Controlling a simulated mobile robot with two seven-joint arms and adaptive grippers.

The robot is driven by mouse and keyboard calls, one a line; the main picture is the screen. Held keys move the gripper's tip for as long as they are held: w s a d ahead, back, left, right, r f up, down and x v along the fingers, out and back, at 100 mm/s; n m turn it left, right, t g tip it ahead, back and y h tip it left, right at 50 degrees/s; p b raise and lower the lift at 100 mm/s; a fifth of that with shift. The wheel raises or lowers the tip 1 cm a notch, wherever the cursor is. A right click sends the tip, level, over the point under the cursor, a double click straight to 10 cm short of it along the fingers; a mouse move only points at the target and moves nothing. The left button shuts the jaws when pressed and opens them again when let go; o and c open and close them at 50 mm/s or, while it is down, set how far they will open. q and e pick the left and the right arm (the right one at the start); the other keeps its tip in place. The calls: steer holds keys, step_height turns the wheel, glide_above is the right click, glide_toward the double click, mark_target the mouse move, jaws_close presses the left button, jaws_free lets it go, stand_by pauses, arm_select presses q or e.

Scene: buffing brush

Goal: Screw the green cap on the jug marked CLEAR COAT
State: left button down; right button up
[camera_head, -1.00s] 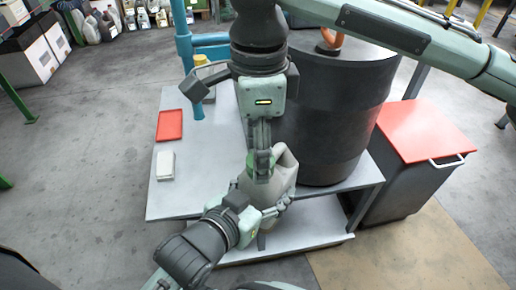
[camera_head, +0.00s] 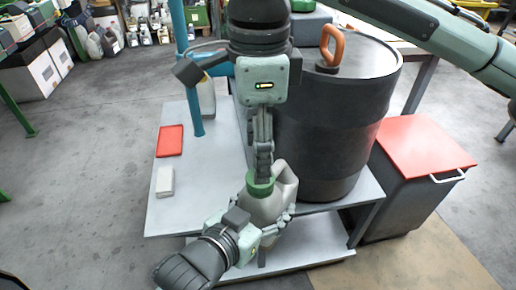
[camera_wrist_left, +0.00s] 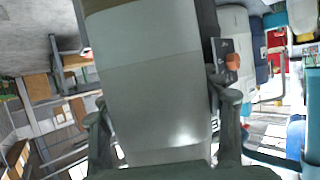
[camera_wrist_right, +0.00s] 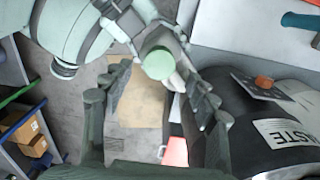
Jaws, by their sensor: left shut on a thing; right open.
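A pale jug (camera_head: 284,190) with a side handle stands at the front of the grey bench, beside the drum. It fills the middle of the left wrist view (camera_wrist_left: 150,80); its marking is not readable. My left gripper (camera_head: 264,222) is shut on the jug's body. The green cap (camera_head: 260,184) sits at the jug's mouth; how tightly it is seated I cannot tell. My right gripper (camera_head: 263,152) points down just above the cap. In the right wrist view its fingers are open, with the green cap (camera_wrist_right: 158,63) seen between them and apart from both.
A dark drum (camera_head: 330,125) with an orange handle stands close right of my right gripper. A red-lidded bin (camera_head: 420,145) is farther right. A red tray (camera_head: 170,141) and a white block (camera_head: 165,181) lie on the bench's left, with clear surface around them. A teal post (camera_head: 184,60) rises behind.

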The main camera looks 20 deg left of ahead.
steer(key=n, duration=0.7)
steer(key=shift+r, duration=0.25)
steer(key=n, duration=0.5)
steer(key=shift+r, duration=0.1)
steer(key=n, duration=0.7)
steer(key=shift+r, duration=0.25)
steer(key=n, duration=0.5)
steer(key=shift+w+d+r, duration=0.1)
steer(key=shift+r, duration=0.05)
steer(key=n, duration=0.5)
steer(key=shift+r, duration=0.15)
steer(key=n, duration=0.7)
steer(key=shift+r+n, duration=0.25)
steer(key=shift+n, duration=0.05)
steer(key=n, duration=0.7)
steer(key=shift+r, duration=0.25)
steer(key=n, duration=0.6)
steer(key=shift+r, duration=0.15)
